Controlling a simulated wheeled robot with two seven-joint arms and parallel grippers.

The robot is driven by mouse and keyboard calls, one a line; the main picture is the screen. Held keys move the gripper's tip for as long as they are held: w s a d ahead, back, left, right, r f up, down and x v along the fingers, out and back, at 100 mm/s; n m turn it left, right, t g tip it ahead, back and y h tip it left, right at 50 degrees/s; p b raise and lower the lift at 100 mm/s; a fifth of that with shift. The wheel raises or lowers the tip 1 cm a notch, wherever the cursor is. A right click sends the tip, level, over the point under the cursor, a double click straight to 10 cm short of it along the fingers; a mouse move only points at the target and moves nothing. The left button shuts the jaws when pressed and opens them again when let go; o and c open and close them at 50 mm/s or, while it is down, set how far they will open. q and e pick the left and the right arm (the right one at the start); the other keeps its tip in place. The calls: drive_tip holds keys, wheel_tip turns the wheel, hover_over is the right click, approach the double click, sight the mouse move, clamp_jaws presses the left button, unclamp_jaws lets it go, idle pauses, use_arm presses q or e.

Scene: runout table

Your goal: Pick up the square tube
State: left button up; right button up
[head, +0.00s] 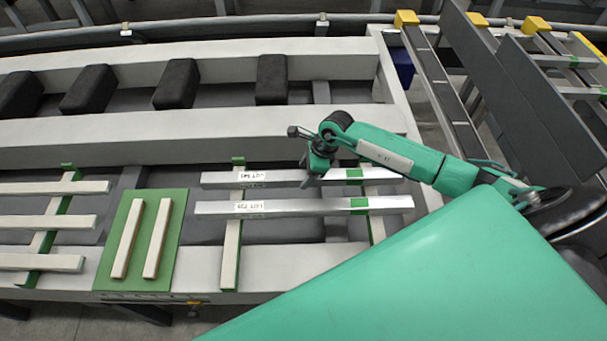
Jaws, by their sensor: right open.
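Two long silver square tubes lie across pale supports with green ends, each with a white label and a green band. The rear tube (280,178) and the front tube (300,206) run side by side with a gap between them. My right gripper (309,183) comes in from the right and points down at the rear tube, right of its label. It is open, and its fingers hide a short part of that tube. I cannot tell whether they touch it. My left gripper is not in view.
A green board (182,245) with two pale strips sits left of the tubes. Several pale bars (45,220) lie on supports at the far left. Dark blocks (176,84) stand in the channel behind. Tall grey plates (540,90) stand at the right.

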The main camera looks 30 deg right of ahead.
drive_tip(key=shift+x, duration=1)
clamp_jaws()
drive_tip(key=shift+w+r, duration=0.1)
